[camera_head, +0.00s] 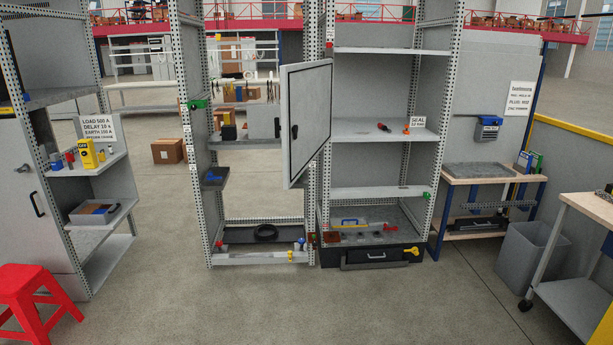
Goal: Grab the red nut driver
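A small red and black object (384,127) lies on the middle shelf of the right open cabinet. It looks like a hand tool with a red handle, perhaps the red nut driver, but it is too small to be sure. Another small red item (70,158) stands on the left cabinet's shelf among other small items; its kind is unclear. Neither of my grippers is in view, and nothing is seen touching either red item.
A grey cabinet door (306,120) stands open left of the right cabinet's shelves. A red stool (30,290), a grey bin (522,255) and a wheeled cart (585,225) flank the clear floor in front.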

